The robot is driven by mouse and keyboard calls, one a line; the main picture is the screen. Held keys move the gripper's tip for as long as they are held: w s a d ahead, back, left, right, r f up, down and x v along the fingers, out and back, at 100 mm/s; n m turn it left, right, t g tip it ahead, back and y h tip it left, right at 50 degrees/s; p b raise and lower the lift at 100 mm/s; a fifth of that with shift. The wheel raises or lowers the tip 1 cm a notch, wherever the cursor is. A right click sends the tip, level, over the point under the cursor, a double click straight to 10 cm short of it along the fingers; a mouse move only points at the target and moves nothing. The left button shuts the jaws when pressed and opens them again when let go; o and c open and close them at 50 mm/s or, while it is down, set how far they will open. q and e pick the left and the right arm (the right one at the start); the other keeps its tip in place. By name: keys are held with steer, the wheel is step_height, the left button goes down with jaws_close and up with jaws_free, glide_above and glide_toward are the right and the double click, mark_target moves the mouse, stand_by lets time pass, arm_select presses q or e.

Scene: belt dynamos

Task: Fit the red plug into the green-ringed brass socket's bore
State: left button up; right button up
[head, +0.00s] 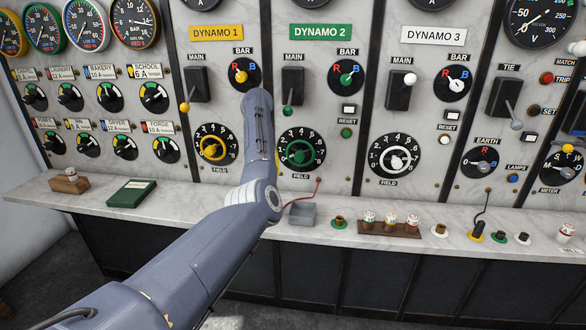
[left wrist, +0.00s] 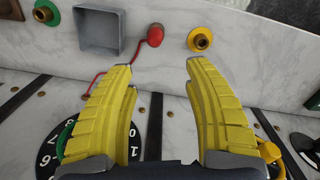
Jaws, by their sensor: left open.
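The red plug (left wrist: 155,36) lies on the ledge in the left wrist view, on the end of a red cord, between the grey tray and a yellow-ringed brass socket (left wrist: 200,39). My arm hides the plug in the head view. A green-ringed brass socket (head: 339,221) stands right of the tray in the head view; it also shows at the top left of the left wrist view (left wrist: 46,12). My left gripper (left wrist: 158,66) has its yellow fingers spread and empty. The plug appears beyond the gap between them, apart from both. My right gripper is out of view.
The grey tray (head: 300,214) is close to the plug. A brown rack (head: 388,228) with several capped pieces stands farther right. Panel knobs and levers rise behind the ledge.

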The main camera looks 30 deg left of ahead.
arm_select(q)
steer(key=shift+w+d+f, duration=0.15)
steer(key=shift+d+f, duration=0.15)
steer(key=shift+f, duration=0.45)
steer(key=shift+w+d+f, duration=0.15)
steer(key=shift+d+f, duration=0.1)
steer(key=shift+f, duration=0.5)
steer(key=shift+s+d+f, duration=0.1)
steer(key=shift+d+f, duration=0.05)
steer(key=shift+f, duration=0.7)
step_height(320, 180, down, 11)
steer(key=shift+f, duration=0.2)
steer(key=shift+c, duration=0.2)
